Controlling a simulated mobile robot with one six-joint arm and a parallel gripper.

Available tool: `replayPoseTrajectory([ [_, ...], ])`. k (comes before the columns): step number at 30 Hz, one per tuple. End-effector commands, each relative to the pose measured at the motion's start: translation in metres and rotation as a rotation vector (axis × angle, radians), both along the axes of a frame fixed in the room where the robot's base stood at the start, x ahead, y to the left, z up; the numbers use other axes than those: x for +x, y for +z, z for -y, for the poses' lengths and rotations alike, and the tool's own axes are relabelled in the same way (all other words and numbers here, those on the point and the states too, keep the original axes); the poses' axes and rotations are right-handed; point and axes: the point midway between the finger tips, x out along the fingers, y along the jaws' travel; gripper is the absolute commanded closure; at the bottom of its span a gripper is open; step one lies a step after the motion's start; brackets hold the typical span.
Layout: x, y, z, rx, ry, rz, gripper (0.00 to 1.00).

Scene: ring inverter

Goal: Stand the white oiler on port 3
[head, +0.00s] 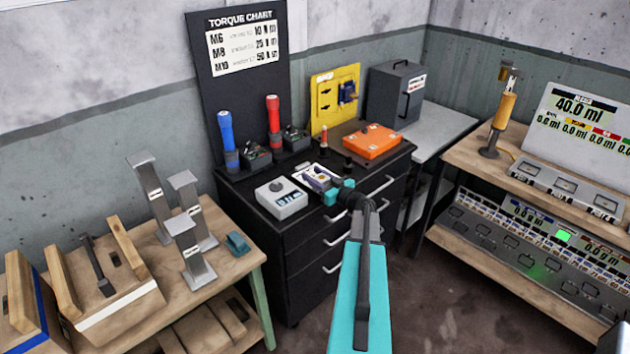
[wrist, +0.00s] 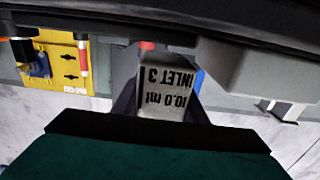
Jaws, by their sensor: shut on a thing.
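My gripper (head: 325,181) is over the front top of the black drawer cabinet, at the end of my teal arm. In the wrist view, which is upside down, its dark fingers (wrist: 160,98) are shut on a pale labelled thing (wrist: 172,90) reading "INLET 3" and "10.0 ml". I cannot tell for certain that this is the white oiler, as its full shape is hidden. On the right bench, a long grey unit (head: 567,188) carries a row of pads; port numbers are too small to read.
A display (head: 585,118) reading 40.0 ml backs the right bench. Floor (head: 430,265) between cabinet and bench is clear.

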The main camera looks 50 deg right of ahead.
Motion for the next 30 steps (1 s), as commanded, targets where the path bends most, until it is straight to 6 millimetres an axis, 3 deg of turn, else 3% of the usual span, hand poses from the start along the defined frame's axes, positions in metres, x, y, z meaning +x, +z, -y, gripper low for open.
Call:
replayPoseTrajectory([
  [6, -0.002, 0.022, -0.002, -0.002, 0.000, 0.001, 0.90],
  [30, -0.080, 0.030, -0.069, 0.000, -0.002, 0.000, 0.90],
])
